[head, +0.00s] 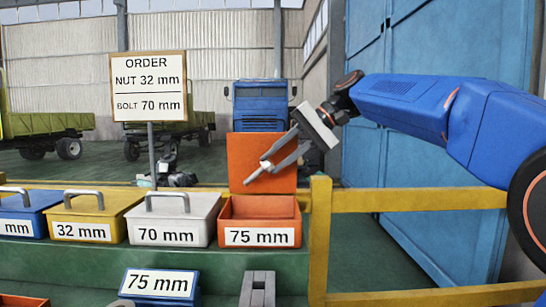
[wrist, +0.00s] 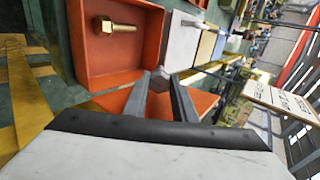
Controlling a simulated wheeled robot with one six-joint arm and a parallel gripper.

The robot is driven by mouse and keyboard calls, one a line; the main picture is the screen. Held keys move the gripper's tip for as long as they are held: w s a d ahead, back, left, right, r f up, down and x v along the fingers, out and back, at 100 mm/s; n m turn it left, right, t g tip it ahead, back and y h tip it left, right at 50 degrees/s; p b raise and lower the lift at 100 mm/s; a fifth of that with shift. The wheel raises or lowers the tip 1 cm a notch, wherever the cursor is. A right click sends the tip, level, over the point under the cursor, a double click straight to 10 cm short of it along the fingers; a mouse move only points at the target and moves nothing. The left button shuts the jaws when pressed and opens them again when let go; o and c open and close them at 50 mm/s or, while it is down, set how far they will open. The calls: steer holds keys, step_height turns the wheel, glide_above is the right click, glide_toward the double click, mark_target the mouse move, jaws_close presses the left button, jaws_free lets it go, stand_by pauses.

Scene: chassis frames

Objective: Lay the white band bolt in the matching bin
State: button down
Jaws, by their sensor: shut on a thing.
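My gripper (head: 277,160) is shut on a pale bolt (head: 256,175), held tilted in the air above the orange 75 mm bin. A white band on it cannot be made out. In the wrist view my gripper's fingers (wrist: 161,84) converge, and the held bolt is mostly hidden. The orange 75 mm bin (head: 260,237) is open, with an orange panel (head: 262,145) upright behind it. In the wrist view a brass-coloured bolt (wrist: 117,27) lies inside the open bin (wrist: 88,72). The grey 70 mm bin (head: 172,219) to its left has its handled lid on.
A yellow 32 mm bin (head: 92,215) and a blue bin (head: 27,212) stand further left, both lidded. An order sign (head: 148,87) reads nut 32 mm, bolt 70 mm. A yellow rail (head: 420,200) runs right of the bins. A blue 75 mm box (head: 160,284) stands in front.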

steer(key=shift+w+f, duration=0.1)
steer(key=shift+f, duration=4.35)
steer(key=c, duration=1.4)
jaws_free()
steer(key=v, duration=1.7)
steer(key=shift+d+r, duration=0.15)
